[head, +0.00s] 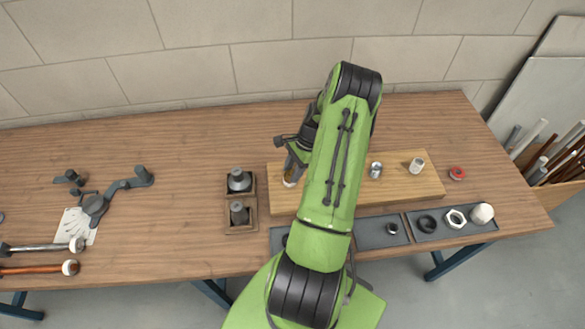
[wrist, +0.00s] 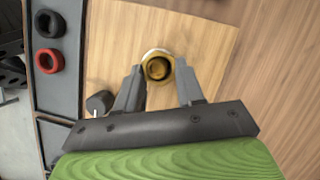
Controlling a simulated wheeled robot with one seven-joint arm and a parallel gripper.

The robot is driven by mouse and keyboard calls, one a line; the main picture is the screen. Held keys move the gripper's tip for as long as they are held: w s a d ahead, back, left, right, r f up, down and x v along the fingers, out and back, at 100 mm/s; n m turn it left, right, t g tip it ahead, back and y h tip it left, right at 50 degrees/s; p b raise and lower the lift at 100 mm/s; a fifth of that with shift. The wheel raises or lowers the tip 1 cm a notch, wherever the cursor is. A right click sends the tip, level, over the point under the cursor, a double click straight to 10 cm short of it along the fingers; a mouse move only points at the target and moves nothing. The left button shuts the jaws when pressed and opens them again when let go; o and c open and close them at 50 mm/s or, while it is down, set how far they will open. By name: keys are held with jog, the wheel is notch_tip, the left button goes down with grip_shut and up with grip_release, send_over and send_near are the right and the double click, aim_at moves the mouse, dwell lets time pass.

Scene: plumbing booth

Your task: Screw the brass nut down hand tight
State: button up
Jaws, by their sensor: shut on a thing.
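The brass nut (wrist: 158,67) shows in the wrist view as a round golden ring with a dark opening, between my fingertips. A thin white rim shows at its far edge. My gripper (wrist: 158,76) is shut on the nut, one finger on each side. In the head view my gripper (head: 293,160) reaches down over the left part of the wooden board (head: 400,190), with a brass-coloured piece (head: 290,178) beneath it. My arm hides the middle of the board. I cannot tell how far down the nut sits.
On the board's right stand a metal fitting (head: 376,170) and a pale cylinder (head: 417,166). A red ring (head: 457,173) lies beyond. Grey trays (head: 375,232) with rings run along the front. Two dark fittings sit in wooden boxes (head: 240,229) at the left. Tools lie far left.

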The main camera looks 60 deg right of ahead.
jog(key=m, duration=0.1)
jog(key=m+t+p, duration=0.1)
jog(key=m, duration=0.1)
jog(key=m+h, duration=0.1)
jog(key=m, duration=0.1)
jog(key=shift+s+a+r+t, duration=0.1)
jog(key=shift+s+a+t, duration=0.1)
jog(key=shift+a+t, duration=0.1)
jog(key=m+h, duration=0.1)
jog(key=m, duration=0.1)
jog(key=shift+m+t+p, duration=0.3)
jog(key=shift+p, duration=0.05)
jog(key=o, duration=1.1)
jog(key=shift+o, duration=0.6)
jog(key=o, duration=0.5)
notch_tip(320, 180, up, 5)
jog(key=p, duration=0.4)
